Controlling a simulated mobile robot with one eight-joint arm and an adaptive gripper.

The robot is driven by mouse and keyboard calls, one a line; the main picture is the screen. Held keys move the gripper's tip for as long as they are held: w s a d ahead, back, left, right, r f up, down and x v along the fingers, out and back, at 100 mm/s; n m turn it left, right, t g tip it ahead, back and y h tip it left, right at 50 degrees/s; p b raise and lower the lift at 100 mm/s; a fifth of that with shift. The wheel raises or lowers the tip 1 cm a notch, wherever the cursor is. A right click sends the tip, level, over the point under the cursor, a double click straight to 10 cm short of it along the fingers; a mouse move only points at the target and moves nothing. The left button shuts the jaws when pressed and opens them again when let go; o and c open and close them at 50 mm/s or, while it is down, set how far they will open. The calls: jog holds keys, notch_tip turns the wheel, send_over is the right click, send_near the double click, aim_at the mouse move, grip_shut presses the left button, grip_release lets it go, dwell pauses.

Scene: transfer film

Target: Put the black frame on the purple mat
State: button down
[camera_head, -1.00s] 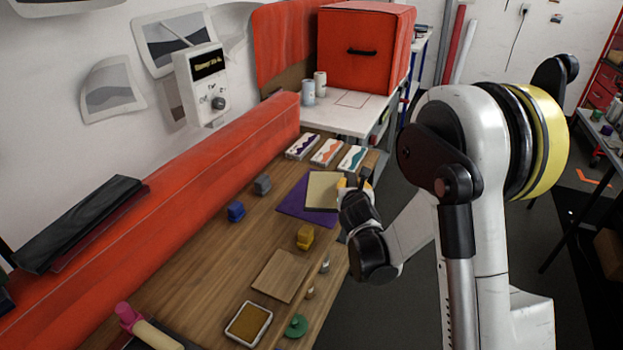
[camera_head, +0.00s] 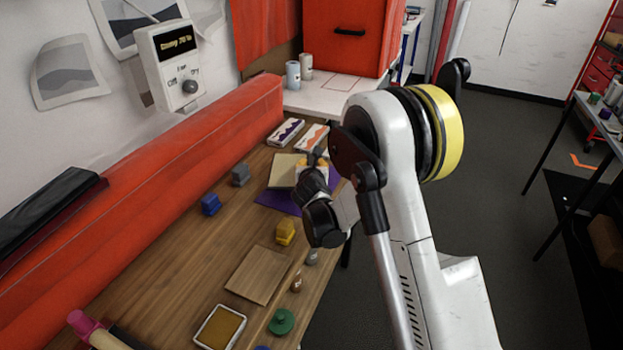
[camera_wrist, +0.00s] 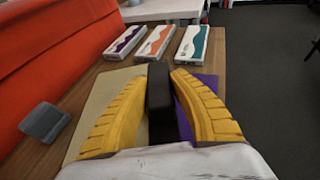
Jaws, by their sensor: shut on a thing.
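My gripper (camera_head: 314,165) is over the right part of the purple mat (camera_head: 275,200) in the head view. In the wrist view its yellow fingers (camera_wrist: 157,82) are shut on a black block-like thing (camera_wrist: 160,118), seemingly the black frame; only its narrow side shows. The purple mat (camera_wrist: 210,84) also shows there, behind and below the fingers. A beige sheet (camera_head: 283,172) lies on the mat and covers much of it. I cannot tell whether the black frame touches the sheet or mat. My arm hides the mat's right part in the head view.
Blue (camera_head: 210,204), grey (camera_head: 241,175) and yellow (camera_head: 286,232) blocks stand on the wooden table. White boxes with coloured waves (camera_head: 286,132) lie beyond the mat. A wooden board (camera_head: 259,275) and an ink pad (camera_head: 220,328) lie nearer. A red bolster (camera_head: 150,190) runs along the left.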

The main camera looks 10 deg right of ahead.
jog(key=shift+w+f+b, duration=0.1)
jog(key=shift+f+b, duration=0.85)
jog(key=shift+f, duration=1.05)
jog(key=shift+f, duration=0.1)
jog(key=c, duration=1.2)
grip_release()
jog(key=shift+c, duration=0.2)
